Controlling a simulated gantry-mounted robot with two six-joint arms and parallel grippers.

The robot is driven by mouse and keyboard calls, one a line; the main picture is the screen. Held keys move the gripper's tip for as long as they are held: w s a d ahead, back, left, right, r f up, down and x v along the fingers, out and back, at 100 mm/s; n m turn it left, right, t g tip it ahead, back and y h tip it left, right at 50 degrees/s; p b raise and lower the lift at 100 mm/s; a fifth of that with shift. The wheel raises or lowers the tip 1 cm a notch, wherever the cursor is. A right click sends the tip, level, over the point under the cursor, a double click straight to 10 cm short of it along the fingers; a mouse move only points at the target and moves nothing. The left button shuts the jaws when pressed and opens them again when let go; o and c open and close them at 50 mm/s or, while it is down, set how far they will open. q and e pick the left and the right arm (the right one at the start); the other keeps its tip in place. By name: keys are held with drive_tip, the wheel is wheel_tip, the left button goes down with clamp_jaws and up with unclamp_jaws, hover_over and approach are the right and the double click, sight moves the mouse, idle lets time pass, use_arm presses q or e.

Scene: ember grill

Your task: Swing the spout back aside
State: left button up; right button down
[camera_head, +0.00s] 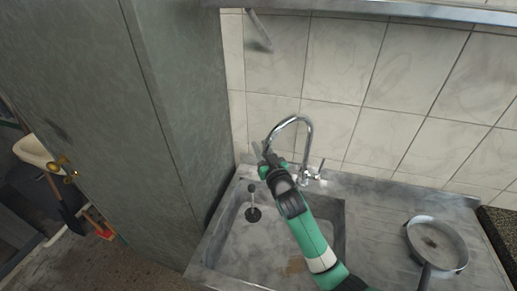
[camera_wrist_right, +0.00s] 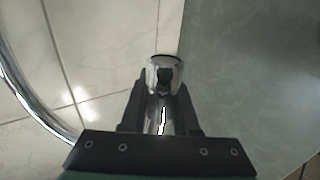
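The chrome tap has a tall curved spout (camera_head: 304,122) at the back edge of the sink. Its outlet end hangs to the left, above the back left part of the basin. My right gripper (camera_head: 264,156) is at that end. In the right wrist view, the spout's end (camera_wrist_right: 164,74) lies between the two dark fingers of my right gripper (camera_wrist_right: 161,105). The fingers sit close on both sides of it, and the metal fills the gap. My left gripper is not in view.
The steel sink basin (camera_head: 230,248) is below, with a dark drain (camera_head: 253,214). A grey cabinet (camera_head: 180,120) stands close on the left. A pan (camera_head: 437,243) sits on the drainboard (camera_head: 375,215) at right. A tiled wall (camera_head: 400,90) is behind the tap.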

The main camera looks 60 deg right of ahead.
drive_tip(key=c, duration=0.9)
unclamp_jaws()
drive_tip(key=shift+s+d+f+g, duration=0.25)
drive_tip(key=shift+s+d, duration=0.25)
drive_tip(key=shift+d, duration=0.3)
drive_tip(key=shift+o, duration=1.1)
drive_tip(key=shift+s+d+r, duration=0.1)
drive_tip(key=shift+s+d, duration=0.05)
drive_tip(key=shift+d, duration=0.1)
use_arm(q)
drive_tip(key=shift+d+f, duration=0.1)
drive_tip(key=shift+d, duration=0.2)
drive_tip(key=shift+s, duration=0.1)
use_arm(e)
drive_tip(key=shift+a, duration=0.1)
